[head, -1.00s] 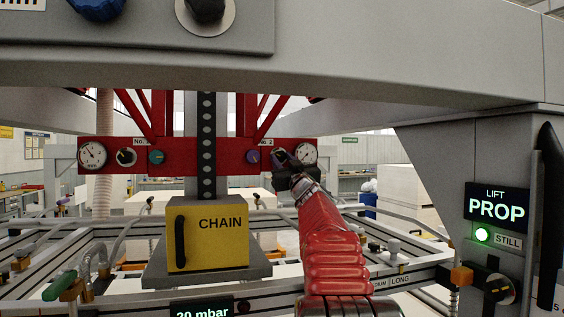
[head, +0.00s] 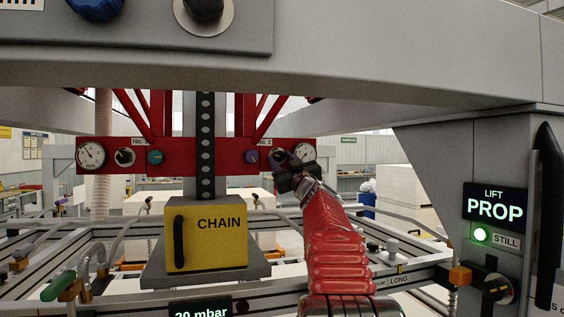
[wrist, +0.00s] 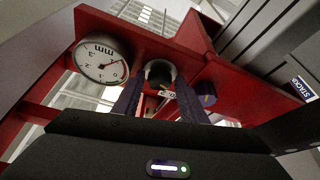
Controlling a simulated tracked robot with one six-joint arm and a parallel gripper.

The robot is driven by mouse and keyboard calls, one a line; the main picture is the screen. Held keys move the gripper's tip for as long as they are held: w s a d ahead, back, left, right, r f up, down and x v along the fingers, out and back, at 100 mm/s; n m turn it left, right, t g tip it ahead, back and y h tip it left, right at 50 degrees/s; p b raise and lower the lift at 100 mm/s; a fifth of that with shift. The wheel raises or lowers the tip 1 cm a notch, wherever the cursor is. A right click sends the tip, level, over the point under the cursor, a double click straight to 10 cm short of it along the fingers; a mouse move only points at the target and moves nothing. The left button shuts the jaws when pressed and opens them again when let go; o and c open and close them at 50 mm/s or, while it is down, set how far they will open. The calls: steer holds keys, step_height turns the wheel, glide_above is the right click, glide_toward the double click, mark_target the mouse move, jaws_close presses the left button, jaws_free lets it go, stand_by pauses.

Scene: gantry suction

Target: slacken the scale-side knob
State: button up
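The red crossbeam carries a No. 2 group: a purple knob (head: 251,156), a black knob on a pale round plate (head: 277,156) and a white dial gauge (head: 304,151). In the wrist view the mm gauge (wrist: 102,61) is at left, the black knob (wrist: 160,72) in the middle and the purple knob (wrist: 207,94) at right. My gripper (head: 284,161) is in front of the black knob and partly hides the gauge. In the wrist view my gripper (wrist: 161,88) has its purple fingers apart, one on each side below the black knob. Contact with it cannot be told.
A No. 1 group with a gauge (head: 91,155), black knob (head: 125,156) and teal knob (head: 155,157) is at left. The yellow CHAIN box (head: 207,245) stands left of my arm. A grey overhead beam (head: 330,62) crosses above; the LIFT PROP panel (head: 495,207) is at right.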

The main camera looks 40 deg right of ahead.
steer(key=shift+s, duration=0.1)
steer(key=v, duration=1.3)
steer(key=shift+s+a, duration=0.2)
steer(key=shift+s, duration=0.05)
steer(key=shift+f, duration=0.15)
